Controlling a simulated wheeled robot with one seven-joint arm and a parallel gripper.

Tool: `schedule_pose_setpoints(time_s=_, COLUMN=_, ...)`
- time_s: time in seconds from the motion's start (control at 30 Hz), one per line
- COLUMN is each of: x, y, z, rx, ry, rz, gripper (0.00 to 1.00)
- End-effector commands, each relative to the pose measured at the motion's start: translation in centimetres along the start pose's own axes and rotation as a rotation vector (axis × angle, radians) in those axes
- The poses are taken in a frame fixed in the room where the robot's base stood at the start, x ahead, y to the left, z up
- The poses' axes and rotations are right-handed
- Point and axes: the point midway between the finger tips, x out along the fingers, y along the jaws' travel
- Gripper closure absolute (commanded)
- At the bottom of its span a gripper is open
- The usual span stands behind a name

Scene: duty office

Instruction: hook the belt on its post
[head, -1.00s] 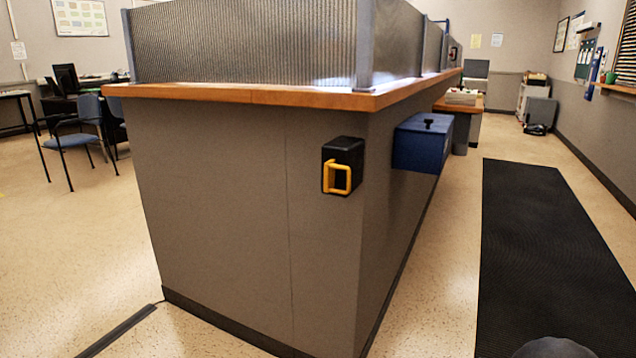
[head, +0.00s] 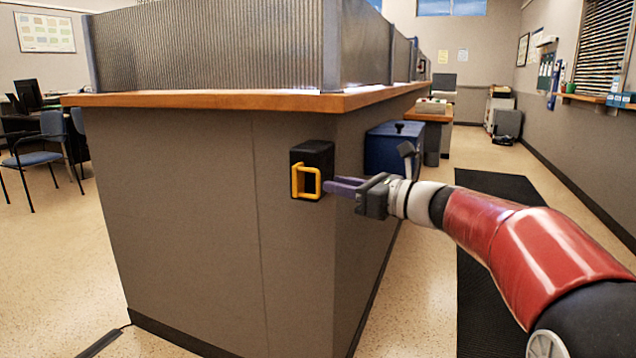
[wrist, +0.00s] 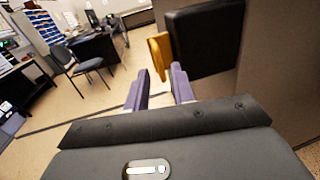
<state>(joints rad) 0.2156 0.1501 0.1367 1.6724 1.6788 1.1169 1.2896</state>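A black box (head: 312,165) is fixed to the end face of the grey counter and carries a yellow loop handle (head: 306,181), which seems to be the belt's end. No stretch of belt shows, and I cannot pick out a post. My gripper (head: 335,186) is just right of the handle, its purple fingers pointing left at it. In the wrist view, the fingers (wrist: 160,82) are apart with nothing clearly between them. The yellow handle (wrist: 159,57) is just beyond the fingertips, beside the black box (wrist: 203,42). I cannot tell whether they touch.
The counter (head: 190,200) has a wooden top (head: 215,101) and ribbed screens above. A blue box (head: 388,152) is on its right side, behind my gripper. A black mat (head: 490,290) lies in the right aisle. Blue chairs (head: 45,150) stand at the left; floor there is open.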

Motion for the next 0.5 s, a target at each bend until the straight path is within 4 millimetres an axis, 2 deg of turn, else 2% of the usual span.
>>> schedule_pose_setpoints(time_s=0.03, x=1.0, y=0.1, z=0.0, rx=0.001, ry=0.0, rz=0.005, gripper=0.75)
schedule_pose_setpoints(time_s=0.2, x=3.7, y=0.1, z=0.0, rx=-0.002, ry=0.002, rz=0.004, gripper=0.75)
schedule_pose_setpoints(time_s=0.33, x=5.0, y=0.1, z=0.0, rx=-0.003, ry=0.002, rz=0.004, gripper=0.75)
schedule_pose_setpoints(time_s=0.5, x=5.6, y=0.1, z=-0.1, rx=-0.003, ry=0.003, rz=0.001, gripper=0.75)
